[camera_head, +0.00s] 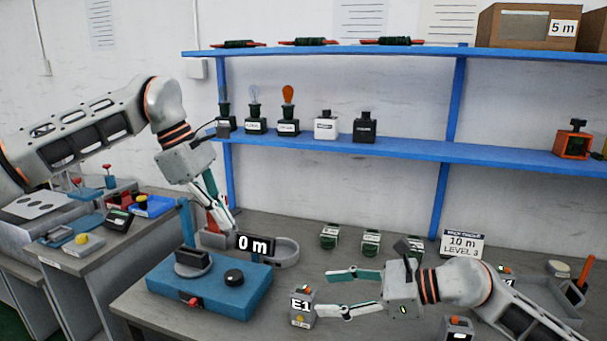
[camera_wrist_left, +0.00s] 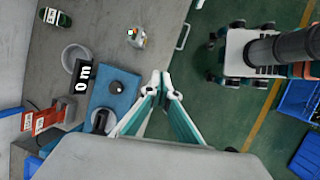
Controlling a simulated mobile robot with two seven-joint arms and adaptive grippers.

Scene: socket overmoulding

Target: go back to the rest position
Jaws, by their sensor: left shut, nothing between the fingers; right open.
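My left gripper (camera_head: 228,226) is shut and empty, pointing down behind the blue machine (camera_head: 215,292) in the head view. In the left wrist view its fingertips (camera_wrist_left: 160,80) meet, with the blue machine (camera_wrist_left: 118,90) beyond them to the left. My right gripper (camera_head: 324,292) is open above the right part of the bench, its fingers pointing left. Its lower fingertip appears beside the grey block labelled E1 (camera_head: 301,316); I cannot tell whether they touch. Nothing shows between its fingers.
A "0 m" sign (camera_head: 254,245) and a round grey dish (camera_head: 284,252) stand behind the machine. Several green-and-white sockets (camera_head: 371,243) sit at the back. A blue shelf (camera_head: 400,147) rises behind. A "10 m" sign (camera_head: 463,243) stands near my right arm.

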